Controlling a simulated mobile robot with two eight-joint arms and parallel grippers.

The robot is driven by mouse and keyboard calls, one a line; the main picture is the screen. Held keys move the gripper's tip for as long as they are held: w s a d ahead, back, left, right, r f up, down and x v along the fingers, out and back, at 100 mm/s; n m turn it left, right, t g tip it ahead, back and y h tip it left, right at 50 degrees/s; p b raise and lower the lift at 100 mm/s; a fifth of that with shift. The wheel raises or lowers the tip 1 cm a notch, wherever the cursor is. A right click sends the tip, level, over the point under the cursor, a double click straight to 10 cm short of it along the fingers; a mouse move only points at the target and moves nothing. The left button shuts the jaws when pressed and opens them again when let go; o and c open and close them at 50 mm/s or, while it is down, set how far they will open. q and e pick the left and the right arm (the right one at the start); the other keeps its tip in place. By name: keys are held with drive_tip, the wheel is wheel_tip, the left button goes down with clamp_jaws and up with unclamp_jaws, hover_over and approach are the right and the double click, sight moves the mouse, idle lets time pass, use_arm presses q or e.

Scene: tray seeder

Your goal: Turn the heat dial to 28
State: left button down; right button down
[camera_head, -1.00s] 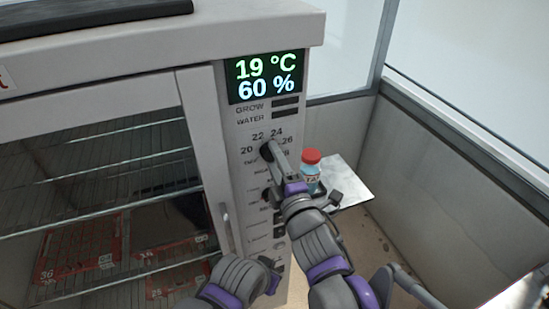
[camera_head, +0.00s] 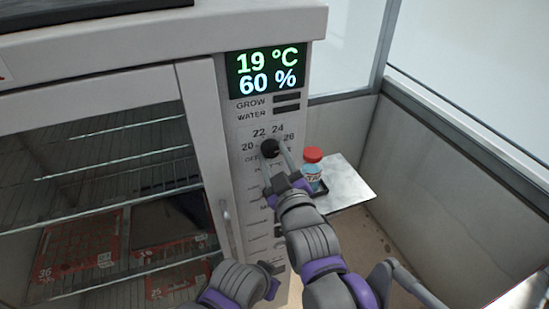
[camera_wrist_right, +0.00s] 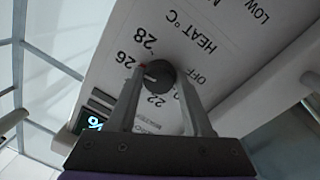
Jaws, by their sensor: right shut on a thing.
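The heat dial (camera_head: 270,149) is a round black knob on the front panel of the white cabinet, below the printed numbers 20 to 26. In the right wrist view the dial (camera_wrist_right: 158,73) sits between the two fingers of my right gripper (camera_wrist_right: 157,82), with the 26 and 28 markings to its upper left. In the head view my right gripper (camera_head: 276,160) is shut on the dial, one finger on each side. The display (camera_head: 267,74) reads 19 °C and 60 %. My left arm shows at the bottom, but its fingers are not visible.
A small bottle with a red cap (camera_head: 313,165) stands on a side shelf (camera_head: 347,186), close to the right of my right gripper. The cabinet's glass door (camera_head: 100,190) is on the left, with racks and red trays behind it. A low wall (camera_head: 455,190) bounds the right.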

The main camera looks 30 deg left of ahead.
drive_tip(key=m, duration=0.4)
drive_tip(key=shift+m, duration=0.4)
drive_tip(key=shift+a+r+m+g+h, duration=0.1)
drive_tip(key=shift+m+g+h, duration=0.2)
drive_tip(key=shift+m, duration=1.6)
drive_tip(key=shift+c, duration=1.6)
unclamp_jaws()
drive_tip(key=shift+s, duration=0.1)
drive_tip(key=v, duration=1)
drive_tip(key=shift+s+d, duration=0.25)
drive_tip(key=shift+d, duration=0.05)
